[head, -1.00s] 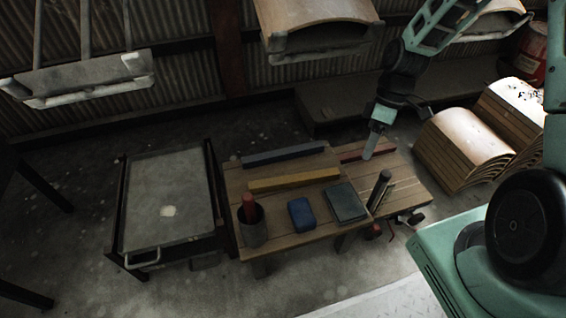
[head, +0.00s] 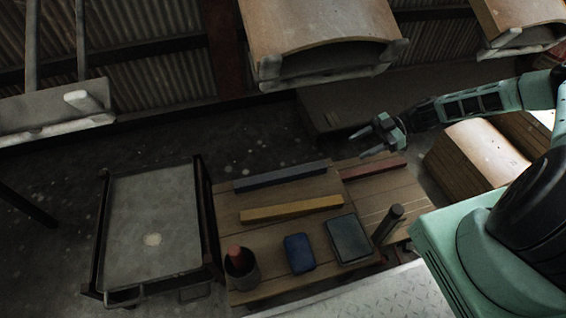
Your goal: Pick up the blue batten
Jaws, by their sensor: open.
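The blue batten (head: 281,176) is a long dark blue-grey bar lying along the back of the wooden workbench (head: 222,215). A yellow batten (head: 290,208) lies in front of it, roughly parallel. A red batten (head: 372,168) lies to its right on the bench's right part. My gripper (head: 357,146) is open and empty, above the back of the bench. Its fingers point left, and in the picture it is up and to the right of the blue batten's right end, apart from it. The blue batten is fully visible.
A grey cart (head: 125,220) stands left. Curved wooden panels (head: 320,28) hang above the back.

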